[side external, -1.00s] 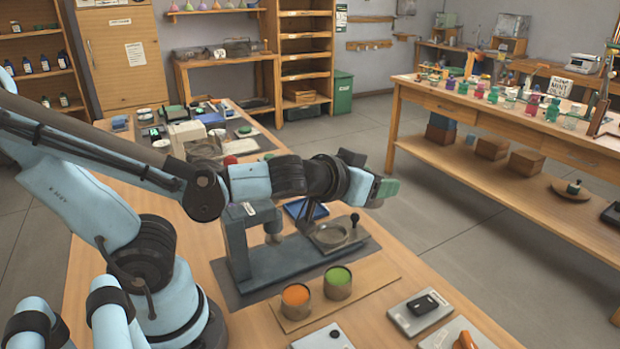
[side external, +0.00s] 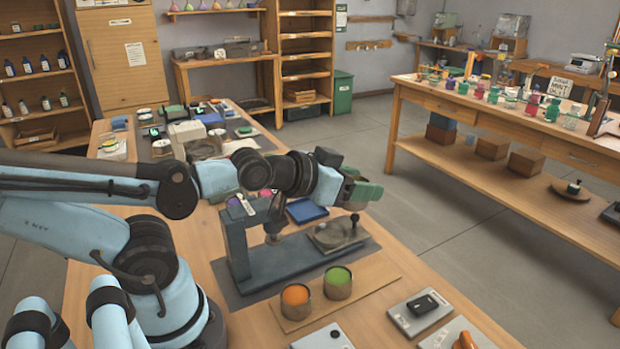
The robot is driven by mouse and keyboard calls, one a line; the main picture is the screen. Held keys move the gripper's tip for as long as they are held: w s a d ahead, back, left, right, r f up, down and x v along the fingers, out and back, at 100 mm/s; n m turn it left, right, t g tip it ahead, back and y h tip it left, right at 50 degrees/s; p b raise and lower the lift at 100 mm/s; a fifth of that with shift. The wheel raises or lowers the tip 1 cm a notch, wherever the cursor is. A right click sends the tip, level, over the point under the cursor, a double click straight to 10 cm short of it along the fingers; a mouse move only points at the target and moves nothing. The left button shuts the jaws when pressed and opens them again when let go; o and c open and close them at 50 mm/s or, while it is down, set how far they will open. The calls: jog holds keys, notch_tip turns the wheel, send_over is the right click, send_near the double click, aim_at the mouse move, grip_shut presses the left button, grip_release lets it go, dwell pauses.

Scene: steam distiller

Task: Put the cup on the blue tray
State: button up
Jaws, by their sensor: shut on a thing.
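The blue tray (side external: 306,210) lies on the bench behind the grey press-like stand, just left of and below my gripper in the picture. My gripper (side external: 362,191) is in the air above the bench's right edge, apart from the tray. It is shut on a green object (side external: 368,191) at its tip. The fingers cover part of this object, so I cannot clearly tell that it is the cup. No other thing is clearly the cup in this view.
The grey stand (side external: 237,240) with a round plate and black knob fills the bench middle. Two round tubs, orange (side external: 295,296) and green (side external: 338,277), stand on a board in front. Grey boxes lie front right. Clutter covers the bench's far end.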

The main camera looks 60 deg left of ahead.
jog(key=shift+f, duration=0.55)
jog(key=shift+w+a+f+n+y, duration=0.2)
jog(key=shift+f+n+y, duration=0.15)
jog(key=shift+f, duration=0.1)
jog(key=shift+w+a+f+n+y, duration=0.15)
jog(key=shift+a+f+n+y, duration=0.1)
jog(key=shift+f+y, duration=0.15)
jog(key=a+f+n+g+y, duration=0.1)
jog(key=a+n+g+y, duration=0.3)
jog(key=n+g+y, duration=0.2)
jog(key=w+a+f+n+g+y, duration=0.1)
jog(key=a+n+g+y, duration=0.4)
jog(key=n, duration=0.5)
jog(key=shift+a+f+n+g+y, duration=0.25)
jog(key=shift+f+n+g+y, duration=0.25)
jog(key=shift+g, duration=0.8)
jog(key=shift+f, duration=4.8)
